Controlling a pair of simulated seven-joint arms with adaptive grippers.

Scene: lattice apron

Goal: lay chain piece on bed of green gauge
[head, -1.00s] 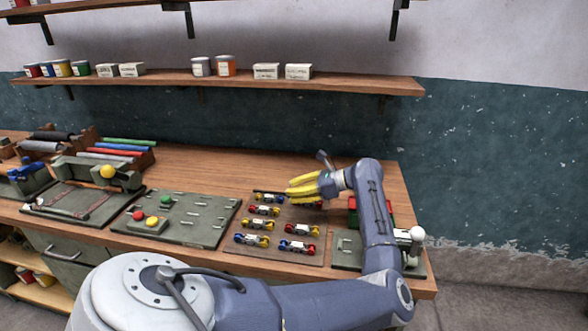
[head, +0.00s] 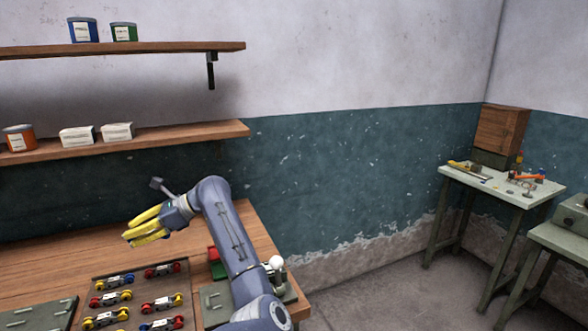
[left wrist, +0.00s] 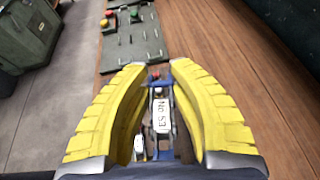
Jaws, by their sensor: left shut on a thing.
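My left gripper (head: 140,228) is above the wooden bench, near the back wall, its yellow fingers pointing left. In the left wrist view (left wrist: 158,68) its fingers are closed around a narrow chain piece (left wrist: 160,117) with blue sides, a white label reading "No 53" and a red end. In the head view the fingers hide this piece. A green block (head: 217,271) beside a red one stands at the bench's right end, partly behind my arm. I cannot tell whether it is the green gauge. My right gripper is not in view.
A dark board (head: 134,297) holds several blue, red and yellow chain pieces. A grey-green plate (head: 215,299) with a white-knobbed lever (head: 276,262) sits at the bench's right end, partly behind my arm. Two side tables stand at right: one with tools (head: 488,184), one with a grey-green fixture (head: 572,214).

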